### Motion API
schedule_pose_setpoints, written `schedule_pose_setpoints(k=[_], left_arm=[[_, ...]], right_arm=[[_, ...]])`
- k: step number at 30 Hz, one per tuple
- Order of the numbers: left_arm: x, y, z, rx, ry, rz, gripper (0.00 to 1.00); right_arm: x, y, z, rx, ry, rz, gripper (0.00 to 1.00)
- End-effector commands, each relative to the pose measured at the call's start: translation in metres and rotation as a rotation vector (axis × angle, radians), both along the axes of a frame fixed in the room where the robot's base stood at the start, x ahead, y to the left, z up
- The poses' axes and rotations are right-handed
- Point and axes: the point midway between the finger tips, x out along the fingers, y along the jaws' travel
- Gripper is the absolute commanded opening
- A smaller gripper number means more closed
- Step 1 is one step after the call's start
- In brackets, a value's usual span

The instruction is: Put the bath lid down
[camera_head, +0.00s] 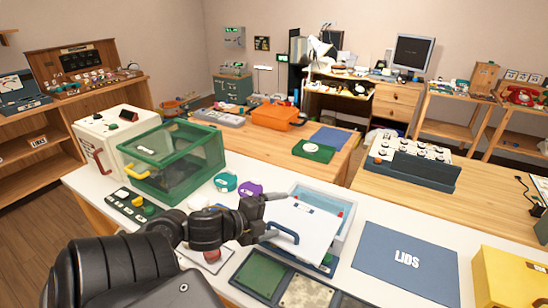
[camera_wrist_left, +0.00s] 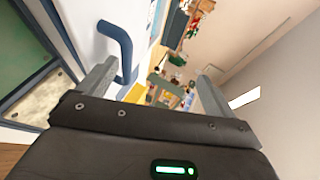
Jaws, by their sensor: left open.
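The bath lid (camera_head: 313,232) is a white panel with a blue handle (camera_head: 283,232). It lies askew over the near left part of the pale blue bath (camera_head: 346,216), leaving the bath's right side showing. I cannot tell whether the lid is tilted or resting flat. My left gripper (camera_head: 270,217) is open at the lid's left edge, beside the handle. In the left wrist view the handle (camera_wrist_left: 122,45) stands near the left finger of my open gripper (camera_wrist_left: 155,82), and the wide gap shows no object clearly held. My right gripper is out of view.
A blue mat marked LIDS (camera_head: 400,285) lies bare to the right of the bath. Dark framed panels (camera_head: 262,272) lie in front. A yellow box (camera_head: 510,280) stands at the right. A green-framed clear case (camera_head: 175,160) and round lids (camera_head: 225,182) are at the left.

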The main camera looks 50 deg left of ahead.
Motion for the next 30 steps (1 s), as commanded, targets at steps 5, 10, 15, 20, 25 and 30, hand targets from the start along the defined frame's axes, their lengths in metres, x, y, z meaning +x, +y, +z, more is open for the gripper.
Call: schedule_pose_setpoints(k=[5, 10, 15, 20, 25, 30], left_arm=[[0.0, 0.0, 0.0, 0.0, -0.001, 0.0, 1.0], [-0.002, 0.0, 0.003, -0.002, 0.0, 0.001, 1.0], [-0.019, 0.002, 0.012, -0.005, 0.005, 0.002, 1.0], [-0.047, 0.005, 0.024, -0.005, 0.007, 0.004, 1.0], [-0.076, 0.009, 0.032, -0.002, 0.005, 0.005, 1.0], [-0.095, 0.01, 0.036, -0.001, 0.002, 0.002, 1.0]], right_arm=[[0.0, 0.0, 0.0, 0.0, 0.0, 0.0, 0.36], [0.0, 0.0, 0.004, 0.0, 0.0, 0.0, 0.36], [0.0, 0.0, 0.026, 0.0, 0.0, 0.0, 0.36], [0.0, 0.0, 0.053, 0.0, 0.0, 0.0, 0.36], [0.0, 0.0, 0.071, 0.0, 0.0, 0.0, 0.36], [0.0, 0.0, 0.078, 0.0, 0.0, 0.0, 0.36]])
